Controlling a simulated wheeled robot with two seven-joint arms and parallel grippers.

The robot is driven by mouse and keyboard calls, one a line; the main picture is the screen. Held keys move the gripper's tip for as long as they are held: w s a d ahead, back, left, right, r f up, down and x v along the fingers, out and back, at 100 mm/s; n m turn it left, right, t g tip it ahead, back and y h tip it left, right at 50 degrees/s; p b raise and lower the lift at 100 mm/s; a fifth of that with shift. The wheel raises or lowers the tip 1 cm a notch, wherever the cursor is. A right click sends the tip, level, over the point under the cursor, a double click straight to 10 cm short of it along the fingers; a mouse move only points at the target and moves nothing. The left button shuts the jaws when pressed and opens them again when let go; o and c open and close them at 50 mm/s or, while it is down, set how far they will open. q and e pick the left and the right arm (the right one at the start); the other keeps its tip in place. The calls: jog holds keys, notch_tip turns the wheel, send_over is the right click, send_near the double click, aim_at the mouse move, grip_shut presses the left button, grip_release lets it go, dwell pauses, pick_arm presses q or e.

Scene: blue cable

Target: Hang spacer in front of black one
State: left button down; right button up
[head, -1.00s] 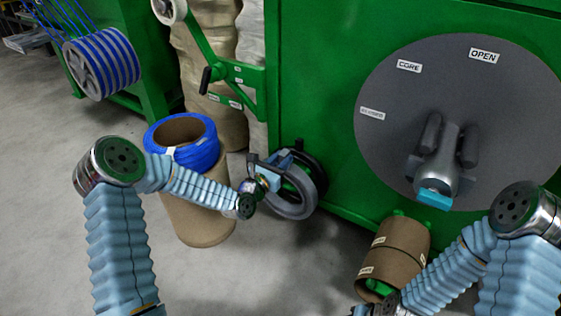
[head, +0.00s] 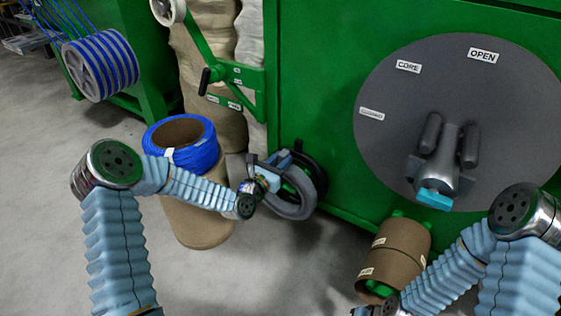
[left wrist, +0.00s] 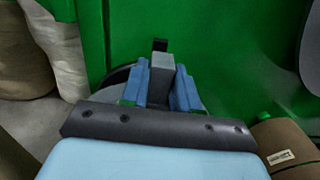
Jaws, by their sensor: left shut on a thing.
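My left gripper (head: 279,165) is shut on a grey ring-shaped spacer (head: 297,212) at the front of the green machine. In the left wrist view, the blue fingers (left wrist: 164,88) of this gripper clamp the grey spacer's top edge (left wrist: 161,68). A black spacer (head: 321,172) is just behind the grey one, against the machine, and mostly hidden by it. Green, likely a peg or the panel, shows through the grey ring's opening. I cannot tell whether the grey ring rests on a peg.
A blue cable coil (head: 182,152) sits on a brown drum left of the spacers. A large grey disc (head: 400,130) with a handle is on the machine at the right. A brown cardboard roll (head: 400,252) is below it. A green crank arm (head: 215,55) stands upper left.

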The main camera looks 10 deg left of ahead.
aim_at(284, 152)
pick_arm(q)
jog(key=shift+b+x, duration=0.4)
jog(key=shift+x, duration=0.7)
dwell(1.0)
jog(key=shift+f+b, duration=0.45)
jog(key=shift+b, duration=0.15)
dwell(0.5)
jog(key=shift+c, duration=0.4)
grip_release()
dwell(0.6)
dwell(0.5)
jog(key=shift+r+p, duration=1.15)
jog(key=shift+r, duration=1.3)
dwell(0.5)
